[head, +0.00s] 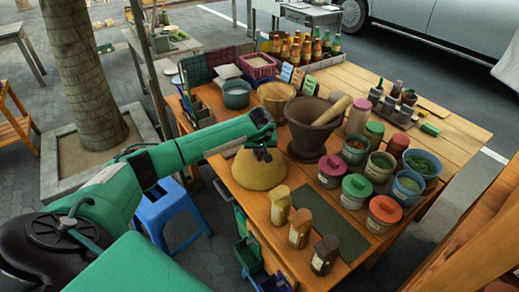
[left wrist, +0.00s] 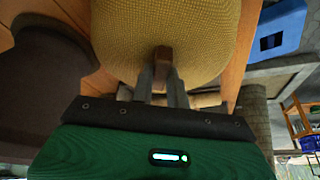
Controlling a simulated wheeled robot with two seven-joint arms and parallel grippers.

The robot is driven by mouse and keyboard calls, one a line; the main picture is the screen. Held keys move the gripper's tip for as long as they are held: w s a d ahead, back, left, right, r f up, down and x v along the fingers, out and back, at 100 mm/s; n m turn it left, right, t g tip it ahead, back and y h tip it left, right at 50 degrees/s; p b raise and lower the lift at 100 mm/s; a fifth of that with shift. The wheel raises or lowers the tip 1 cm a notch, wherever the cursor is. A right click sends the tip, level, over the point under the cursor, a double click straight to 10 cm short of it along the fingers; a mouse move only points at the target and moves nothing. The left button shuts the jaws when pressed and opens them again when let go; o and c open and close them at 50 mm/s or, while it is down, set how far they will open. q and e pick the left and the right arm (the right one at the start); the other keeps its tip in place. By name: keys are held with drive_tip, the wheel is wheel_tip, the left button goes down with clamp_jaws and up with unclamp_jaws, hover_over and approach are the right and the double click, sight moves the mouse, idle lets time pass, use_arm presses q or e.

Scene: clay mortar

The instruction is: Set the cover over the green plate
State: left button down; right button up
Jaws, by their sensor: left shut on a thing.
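The cover (head: 258,174) is a yellow-brown woven dome near the left edge of the table, in front of the dark mortar. My left gripper (head: 263,154) is above it, with its fingers shut on the cover's small brown knob. In the left wrist view the cover (left wrist: 165,25) fills the top middle, and the fingers of my left gripper (left wrist: 162,75) hold the knob (left wrist: 162,58) between them. I cannot tell whether the cover's rim touches the table. I see no green plate; the space under the cover is hidden. My right gripper is not in view.
The mortar (head: 308,130) with its pestle stands close right of the cover. Several spice jars (head: 355,190) stand farther right. Three small bottles (head: 299,228) stand in front, by a flat dark green mat (head: 335,230). A blue stool (head: 172,210) is beside the table.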

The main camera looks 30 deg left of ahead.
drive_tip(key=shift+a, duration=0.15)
use_arm(q)
drive_tip(key=c, duration=1.3)
unclamp_jaws()
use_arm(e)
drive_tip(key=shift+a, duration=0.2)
use_arm(q)
drive_tip(key=shift+r, duration=0.15)
